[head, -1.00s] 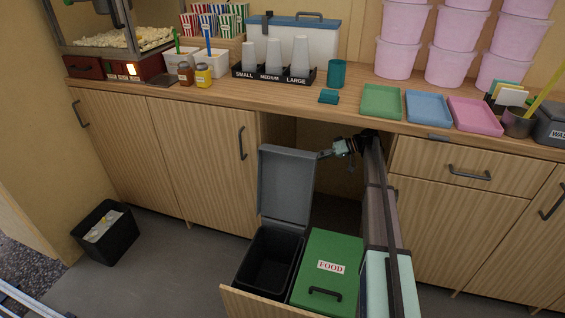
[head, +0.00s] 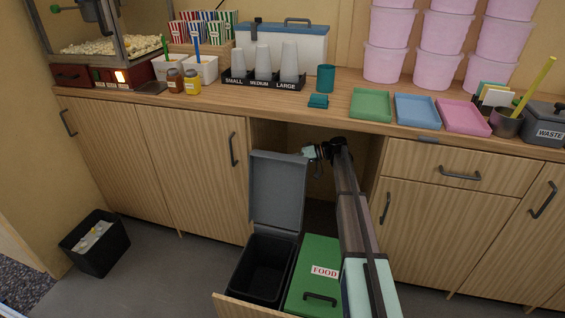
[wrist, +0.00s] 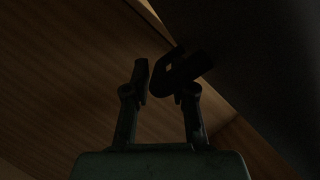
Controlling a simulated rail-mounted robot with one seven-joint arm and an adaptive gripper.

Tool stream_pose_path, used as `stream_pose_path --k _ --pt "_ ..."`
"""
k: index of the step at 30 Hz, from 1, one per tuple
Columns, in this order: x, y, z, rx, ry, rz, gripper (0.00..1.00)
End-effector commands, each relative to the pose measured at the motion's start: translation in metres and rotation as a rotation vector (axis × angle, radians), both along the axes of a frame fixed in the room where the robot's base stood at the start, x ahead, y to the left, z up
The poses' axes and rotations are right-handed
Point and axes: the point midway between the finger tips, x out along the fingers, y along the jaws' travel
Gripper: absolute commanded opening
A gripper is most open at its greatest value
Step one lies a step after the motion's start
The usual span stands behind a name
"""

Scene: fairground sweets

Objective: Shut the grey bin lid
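The grey bin lid (head: 277,190) stands upright, hinged open at the back of a black bin (head: 262,266) in the pulled-out drawer, its inner face toward the head camera. My gripper (head: 307,153) is at the lid's upper right corner, partly hidden by it in the head view. In the wrist view my gripper's fingertips (wrist: 158,72) are apart. A dark bracket-like shape (wrist: 176,72) shows by the right finger; I cannot tell whether it is a lid handle or touches the finger. A dark surface (wrist: 275,60) fills the right side there, probably the lid.
A green FOOD bin lid (head: 318,258) lies shut beside the black bin, under my arm. The counter (head: 340,112) overhangs the open recess behind the lid. A drawer front (head: 448,172) lies to the right. A small black waste basket (head: 97,250) stands on the floor at left.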

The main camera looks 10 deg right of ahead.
Motion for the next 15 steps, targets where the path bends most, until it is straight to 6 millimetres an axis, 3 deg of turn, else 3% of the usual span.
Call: stream_pose_path --k 5,14,15 --pt "0.0019 0.0122 -0.0036 0.0 0.0 0.0 0.25" --pt "0.0022 0.0137 -0.0041 -0.001 0.0 -0.001 0.25" --pt "0.0022 0.0136 -0.004 -0.001 0.0 -0.001 0.18"
